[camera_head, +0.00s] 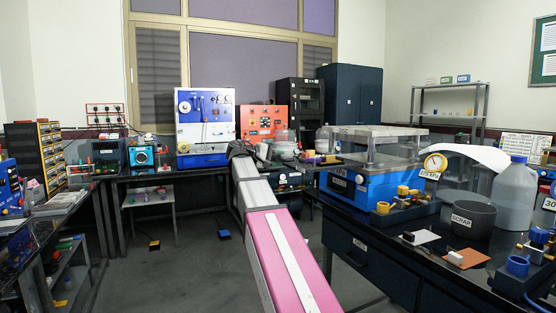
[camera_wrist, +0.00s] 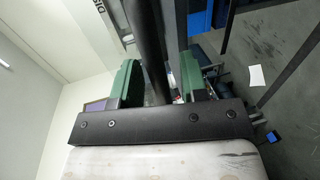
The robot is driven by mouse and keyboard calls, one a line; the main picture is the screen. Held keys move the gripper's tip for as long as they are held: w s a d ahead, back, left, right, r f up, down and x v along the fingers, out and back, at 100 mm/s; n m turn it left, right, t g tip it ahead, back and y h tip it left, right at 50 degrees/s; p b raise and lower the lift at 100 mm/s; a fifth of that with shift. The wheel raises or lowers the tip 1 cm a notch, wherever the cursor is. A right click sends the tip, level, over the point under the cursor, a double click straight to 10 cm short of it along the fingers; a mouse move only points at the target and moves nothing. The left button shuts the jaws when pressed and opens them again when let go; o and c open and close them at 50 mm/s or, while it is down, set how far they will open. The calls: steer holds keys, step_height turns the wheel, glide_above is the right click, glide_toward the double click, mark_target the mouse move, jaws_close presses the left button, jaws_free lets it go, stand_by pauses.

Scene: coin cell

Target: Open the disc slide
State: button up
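In the wrist view, my gripper (camera_wrist: 160,82) shows two green fingers standing apart. A long dark bar (camera_wrist: 150,40) runs between them, with a narrow gap visible beside the right finger. I cannot tell whether it touches the left finger. A pale panel with a partly cut-off label starting "DIS" (camera_wrist: 97,6) lies at the upper left, close to the bar. In the head view, my pink and grey arm reaches far forward, and its end is among the equipment on the back bench. The disc slide cannot be made out clearly there.
A blue-and-white machine (camera_head: 205,130) and an orange panel box (camera_head: 264,121) stand at the back. A blue unit with a clear cover (camera_head: 375,175), a scrap bin (camera_head: 473,219) and a grey bottle (camera_head: 512,195) are on the right bench. The floor (camera_head: 185,265) left of my arm is mostly clear.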

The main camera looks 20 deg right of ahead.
steer(key=v, duration=1)
steer(key=shift+a, duration=0.4)
steer(key=shift+s+r, duration=0.1)
steer(key=s+f+n+y, duration=0.1)
steer(key=s+f+y, duration=0.25)
steer(key=f, duration=1.45)
steer(key=s+f+n+y, duration=0.15)
steer(key=f+y, duration=0.25)
steer(key=f, duration=1.4)
steer(key=s+a+f+m+y, duration=0.1)
steer(key=s+a+f+y, duration=0.2)
steer(key=s+f, duration=0.5)
steer(key=s+a+f+m+g+y, duration=0.1)
steer(key=s+a+f+y, duration=0.3)
steer(key=s+f, duration=0.5)
step_height(320, 180, down, 5)
steer(key=shift+r+m+y, duration=0.1)
steer(key=shift+m+y, duration=0.45)
steer(key=shift+m, duration=0.2)
